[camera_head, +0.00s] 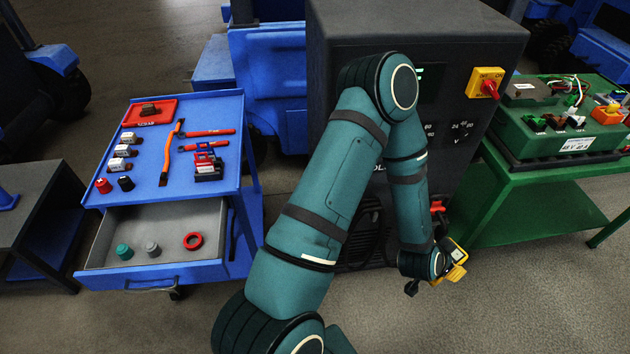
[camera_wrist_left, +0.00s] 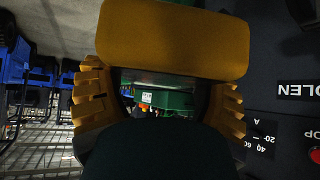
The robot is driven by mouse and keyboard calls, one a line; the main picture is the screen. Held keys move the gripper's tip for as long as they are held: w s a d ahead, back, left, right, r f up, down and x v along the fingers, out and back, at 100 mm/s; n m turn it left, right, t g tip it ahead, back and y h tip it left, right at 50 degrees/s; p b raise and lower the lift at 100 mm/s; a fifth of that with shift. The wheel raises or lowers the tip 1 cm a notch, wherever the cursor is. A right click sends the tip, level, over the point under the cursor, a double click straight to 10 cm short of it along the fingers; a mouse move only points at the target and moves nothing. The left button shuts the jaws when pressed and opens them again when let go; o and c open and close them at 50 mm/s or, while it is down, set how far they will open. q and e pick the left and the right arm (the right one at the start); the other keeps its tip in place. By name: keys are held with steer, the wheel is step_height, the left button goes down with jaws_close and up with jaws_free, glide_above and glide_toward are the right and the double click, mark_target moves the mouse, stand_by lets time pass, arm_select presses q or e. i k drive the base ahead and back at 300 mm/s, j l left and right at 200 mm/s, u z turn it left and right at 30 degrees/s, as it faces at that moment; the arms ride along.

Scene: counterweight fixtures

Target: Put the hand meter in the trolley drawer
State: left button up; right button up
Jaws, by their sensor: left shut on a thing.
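My left gripper (camera_head: 447,265) is at the lower right of the head view, in front of the dark cabinet, shut on the yellow hand meter (camera_head: 457,272). The meter is small here and partly covered by the gripper. In the left wrist view a large yellow block, likely the hand meter (camera_wrist_left: 175,40), fills the top, with ribbed yellow parts at both sides. The blue trolley (camera_head: 230,108) stands at the left. Its drawer (camera_head: 165,222) is pulled open, well left of my gripper. My right gripper is not in view.
The drawer holds a teal cap (camera_head: 124,252), a grey cap (camera_head: 152,248) and a red ring (camera_head: 193,241), with bare floor around them. Tools and small boxes lie on the trolley top. The dark cabinet (camera_head: 450,50) and green bench (camera_head: 540,190) stand close to my arm.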

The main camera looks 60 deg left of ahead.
mark_target(171, 222)
steer(key=k+j+z, duration=0.15)
steer(key=z, duration=0.2)
steer(key=k+j+z, duration=0.1)
steer(key=k+z, duration=0.25)
steer(key=k+j, duration=0.15)
steer(key=k, duration=0.35)
steer(key=k+j, duration=0.15)
steer(key=k, duration=0.3)
steer(key=k+j, duration=0.1)
steer(key=k, duration=0.4)
